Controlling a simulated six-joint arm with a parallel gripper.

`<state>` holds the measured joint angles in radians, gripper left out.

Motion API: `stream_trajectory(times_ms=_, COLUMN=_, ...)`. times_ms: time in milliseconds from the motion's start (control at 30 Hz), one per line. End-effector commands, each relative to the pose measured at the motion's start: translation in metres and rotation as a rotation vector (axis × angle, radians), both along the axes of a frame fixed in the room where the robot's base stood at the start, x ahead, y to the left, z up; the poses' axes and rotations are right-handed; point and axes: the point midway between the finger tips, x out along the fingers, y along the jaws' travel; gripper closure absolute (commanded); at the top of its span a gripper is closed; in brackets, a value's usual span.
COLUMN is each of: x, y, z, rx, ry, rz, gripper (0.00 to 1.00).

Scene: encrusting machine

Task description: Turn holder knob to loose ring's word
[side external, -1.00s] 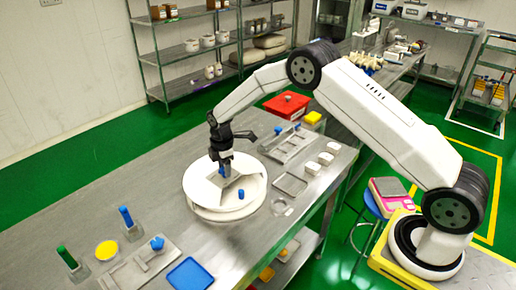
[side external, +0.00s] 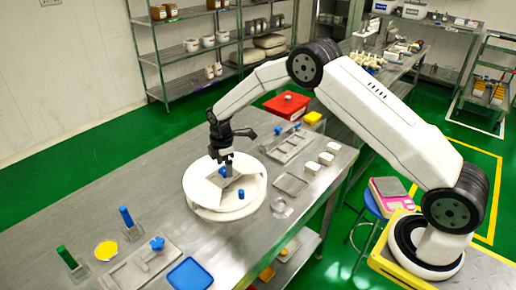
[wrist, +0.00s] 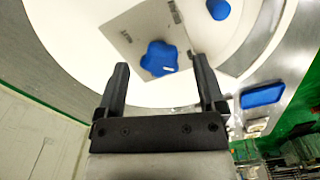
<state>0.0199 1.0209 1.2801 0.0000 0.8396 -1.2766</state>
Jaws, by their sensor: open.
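The holder knob (wrist: 160,58) is blue and lobed, with a small white mark, and sits on a grey plate (wrist: 120,22). The plate carries small dark words that I cannot read. It lies on a round white machine top (side external: 200,193). My gripper (wrist: 160,66) is open, a finger towards each side of the knob, with gaps visible. In the side view my gripper (side external: 221,157) is above the plate, with the knob (side external: 225,171) just below its fingertips. A pale ring (side external: 282,206) lies on the table right of the machine; no word on it is legible.
A blue peg (side external: 241,194) stands near the plate. A metal holder with another blue knob (side external: 157,243), a blue tray (side external: 190,274) and a yellow dish (side external: 106,250) are front left. White cups (side external: 312,167) and a metal frame (side external: 284,145) stand to the right.

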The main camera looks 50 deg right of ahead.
Motion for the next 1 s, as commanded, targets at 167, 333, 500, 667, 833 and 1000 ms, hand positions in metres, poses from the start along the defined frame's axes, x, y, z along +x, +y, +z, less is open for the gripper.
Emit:
stream_trajectory(times_ms=167, x=0.000, y=0.000, z=0.020, rx=0.000, ry=-0.002, rz=0.000, gripper=0.11)
stream_trajectory(times_ms=333, x=0.000, y=0.000, z=0.042, rx=0.000, ry=-0.002, rz=0.000, gripper=0.11)
stream_trajectory(times_ms=500, x=0.000, y=0.000, z=0.061, rx=0.000, ry=-0.001, rz=0.000, gripper=0.11)
stream_trajectory(times_ms=667, x=0.000, y=0.000, z=0.069, rx=0.000, ry=0.001, rz=0.000, gripper=0.11)
stream_trajectory(times_ms=833, x=-0.001, y=0.000, z=0.070, rx=0.001, ry=0.002, rz=0.000, gripper=0.11)
stream_trajectory(times_ms=1000, x=0.000, y=0.000, z=0.070, rx=0.000, ry=0.001, rz=0.000, gripper=0.11)
